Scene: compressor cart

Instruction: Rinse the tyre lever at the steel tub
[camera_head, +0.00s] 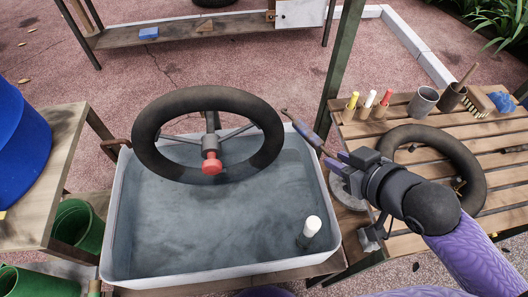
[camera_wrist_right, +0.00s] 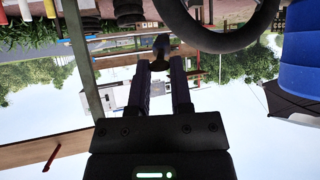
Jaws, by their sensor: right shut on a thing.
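My right gripper (camera_head: 322,148) reaches in from the right over the right rim of the steel tub (camera_head: 112,215). It is shut on a thin dark tool, which looks like the tyre lever (camera_head: 289,116). The lever's free end points up and left, near the tub's back right corner and right of the wheel. In the right wrist view, the fingers (camera_wrist_right: 162,68) have a dark piece (camera_wrist_right: 160,46) at their tips. The fingers hide much of the lever. The tub holds grey water. My left gripper is not in view.
A black-rimmed wheel with a red knob (camera_head: 211,164) stands over the tub's back. A white-topped cylinder (camera_head: 312,226) is at its front right. The slatted bench (camera_head: 490,220) carries another black ring (camera_head: 462,153), markers, cups and a brush. A blue barrel (camera_head: 20,150) stands left.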

